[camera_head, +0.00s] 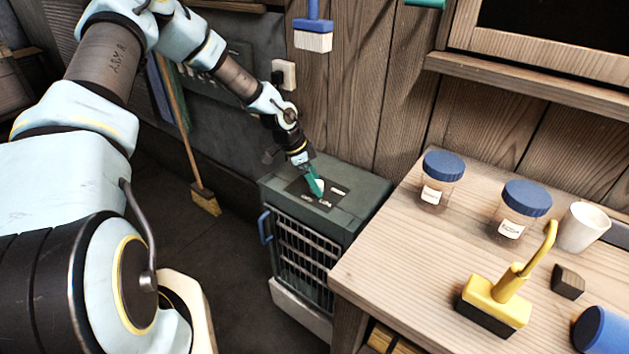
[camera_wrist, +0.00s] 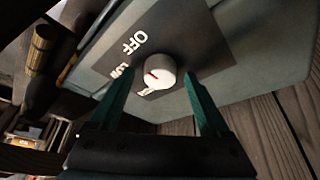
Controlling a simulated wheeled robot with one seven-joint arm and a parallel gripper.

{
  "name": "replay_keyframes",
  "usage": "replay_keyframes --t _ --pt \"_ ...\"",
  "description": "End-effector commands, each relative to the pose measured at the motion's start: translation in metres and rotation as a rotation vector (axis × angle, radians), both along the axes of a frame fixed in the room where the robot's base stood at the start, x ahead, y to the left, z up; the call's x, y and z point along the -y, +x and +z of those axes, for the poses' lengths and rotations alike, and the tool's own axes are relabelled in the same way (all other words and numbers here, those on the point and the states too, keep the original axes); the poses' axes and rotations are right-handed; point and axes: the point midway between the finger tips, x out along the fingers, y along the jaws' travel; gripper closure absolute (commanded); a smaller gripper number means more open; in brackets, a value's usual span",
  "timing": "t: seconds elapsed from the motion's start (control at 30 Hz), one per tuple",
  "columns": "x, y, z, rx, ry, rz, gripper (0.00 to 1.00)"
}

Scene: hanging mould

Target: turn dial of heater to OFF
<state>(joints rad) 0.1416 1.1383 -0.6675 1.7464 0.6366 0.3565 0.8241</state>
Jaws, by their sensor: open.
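The heater (camera_head: 345,222) is a grey-green box with a barred front, standing against the wall left of the workbench. Its top bears a dark label panel (camera_head: 333,203) with a white round dial (camera_wrist: 159,72) that has a short red mark. White "OFF" lettering (camera_wrist: 133,42) is printed beyond the dial's upper left in the wrist view; other labels there are partly hidden or too small to read. The red mark lies on the dial's left part, not clearly at "OFF". My gripper (camera_head: 315,184) points down over the panel, its green fingers (camera_wrist: 157,85) open on either side of the dial; contact cannot be told.
The wooden workbench (camera_head: 400,262) on the right holds blue-lidded jars (camera_head: 440,180), a yellow tool (camera_head: 497,297), a white cup (camera_head: 582,228) and a dark block (camera_head: 567,281). A broom (camera_head: 190,150) leans behind the arm. A blue handle (camera_head: 265,226) juts from the heater's left side.

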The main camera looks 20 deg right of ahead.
Motion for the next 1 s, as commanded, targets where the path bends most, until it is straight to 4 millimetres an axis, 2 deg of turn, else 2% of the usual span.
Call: replay_keyframes --t 0.13,0.27,0.5,0.63,0.8,1.0 --pt "-0.002 0.001 0.005 0.001 -0.001 0.002 0.2" --pt "-0.009 0.004 0.021 0.003 -0.001 0.002 0.2" --pt "-0.027 0.01 0.065 0.004 -0.002 0.003 0.2" --pt "-0.034 0.012 0.084 0.003 -0.001 0.003 0.2" --pt "-0.039 0.012 0.097 0.001 0.0 0.0 0.2" --pt "-0.04 0.012 0.1 -0.001 0.0 0.0 0.2"
